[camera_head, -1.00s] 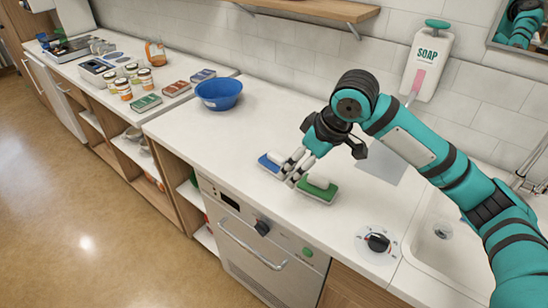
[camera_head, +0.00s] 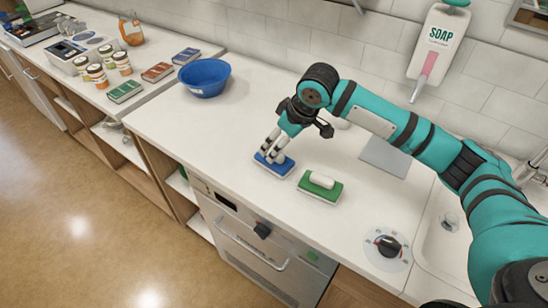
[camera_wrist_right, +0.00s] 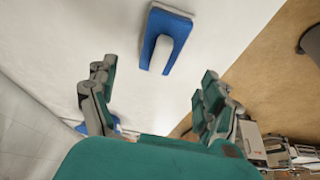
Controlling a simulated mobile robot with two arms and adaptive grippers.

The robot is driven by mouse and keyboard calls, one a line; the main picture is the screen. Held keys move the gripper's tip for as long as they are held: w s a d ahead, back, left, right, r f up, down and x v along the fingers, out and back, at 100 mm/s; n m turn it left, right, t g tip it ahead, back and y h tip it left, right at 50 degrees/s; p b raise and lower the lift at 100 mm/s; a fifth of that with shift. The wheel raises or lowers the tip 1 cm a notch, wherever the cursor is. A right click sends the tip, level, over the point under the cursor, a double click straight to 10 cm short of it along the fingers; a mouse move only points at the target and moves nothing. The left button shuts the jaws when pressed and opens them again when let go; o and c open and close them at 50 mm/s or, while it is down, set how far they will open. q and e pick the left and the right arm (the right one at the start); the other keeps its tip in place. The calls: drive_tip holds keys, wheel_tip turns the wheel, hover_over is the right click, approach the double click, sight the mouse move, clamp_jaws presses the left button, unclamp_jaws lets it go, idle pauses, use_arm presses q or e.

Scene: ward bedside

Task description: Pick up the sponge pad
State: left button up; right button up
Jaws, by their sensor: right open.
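Two pads with white grips lie on the white counter: a blue one (camera_head: 282,169) and a green one (camera_head: 320,189) to its right. My right gripper (camera_head: 272,150) is low over the blue pad and hides part of it in the head view. The right wrist view shows the blue pad (camera_wrist_right: 178,63) with its white grip (camera_wrist_right: 159,56), beyond the gap between my open fingers (camera_wrist_right: 158,88). Nothing is between the fingers there. I cannot tell whether the fingertips touch the pad. My left gripper is not in view.
A blue bowl (camera_head: 204,78) stands at the back left of the counter. A round dial (camera_head: 388,247) and a sink (camera_head: 447,235) are to the right. A grey sheet (camera_head: 386,157) lies near the wall. Jars and small boxes stand farther left.

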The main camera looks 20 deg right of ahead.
drive_tip(key=shift+x, duration=0.95)
drive_tip(key=p+x, duration=0.1)
drive_tip(key=x, duration=0.2)
drive_tip(key=shift+w+f, duration=0.15)
drive_tip(key=shift+f, duration=0.15)
drive_tip(key=shift+w+a+f, duration=0.1)
drive_tip(key=shift+w+f, duration=0.05)
drive_tip(key=shift+f, duration=0.3)
drive_tip(key=c, duration=1.3)
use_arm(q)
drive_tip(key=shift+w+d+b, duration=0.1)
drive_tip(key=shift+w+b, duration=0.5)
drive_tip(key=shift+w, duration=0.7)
use_arm(e)
drive_tip(key=shift+o, duration=0.2)
drive_tip(key=shift+r, duration=5.05)
